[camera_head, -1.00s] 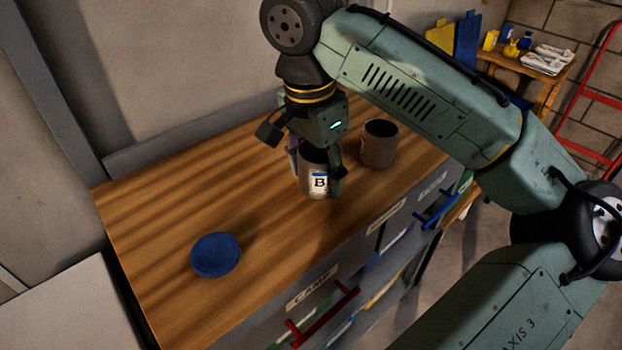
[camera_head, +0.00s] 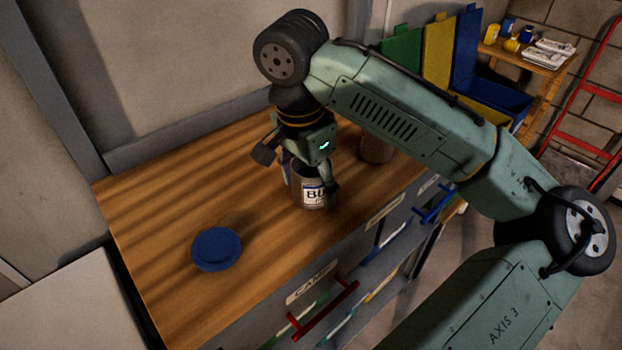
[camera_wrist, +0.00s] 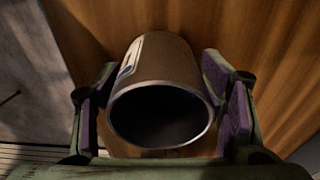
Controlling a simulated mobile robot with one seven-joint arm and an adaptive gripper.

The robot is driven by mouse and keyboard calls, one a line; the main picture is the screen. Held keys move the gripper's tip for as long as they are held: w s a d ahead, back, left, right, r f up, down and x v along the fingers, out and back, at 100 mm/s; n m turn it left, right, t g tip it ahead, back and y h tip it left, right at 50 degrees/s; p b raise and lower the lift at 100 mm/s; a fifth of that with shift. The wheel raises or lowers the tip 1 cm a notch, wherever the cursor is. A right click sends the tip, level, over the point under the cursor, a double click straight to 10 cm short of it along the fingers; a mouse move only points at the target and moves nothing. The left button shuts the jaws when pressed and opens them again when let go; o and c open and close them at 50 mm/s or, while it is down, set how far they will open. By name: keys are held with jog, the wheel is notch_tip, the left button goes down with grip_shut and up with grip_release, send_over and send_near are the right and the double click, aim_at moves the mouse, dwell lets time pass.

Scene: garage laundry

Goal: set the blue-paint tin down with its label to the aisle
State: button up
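The blue-paint tin (camera_head: 311,188) is a grey, open-topped can with a white label whose letters "BL" show in the head view. The label faces the bench's front, drawer side, partly covered by a finger. In the wrist view the tin (camera_wrist: 165,75) stands between the two fingers, its open dark mouth toward the camera and its label at the left. My gripper (camera_head: 307,178) points down with a finger on each side, seemingly closed on the tin; the contact is hard to see. The tin looks upright, at or just above the wooden bench top (camera_head: 160,200); its base contact is unclear.
A blue round disc (camera_head: 216,248) lies on the bench at the left front. A second grey can (camera_head: 376,149) stands behind my gripper, partly hidden by my arm. Red (camera_head: 325,312) and blue (camera_head: 437,203) drawer handles stick out in front. The bench's left part is mostly clear.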

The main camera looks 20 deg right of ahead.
jog(key=shift+o, duration=0.9)
notch_tip(320, 180, up, 12)
jog(key=a, duration=0.1)
jog(key=shift+s+a+r, duration=0.15)
jog(key=shift+s+r, duration=0.05)
jog(key=shift+s, duration=0.05)
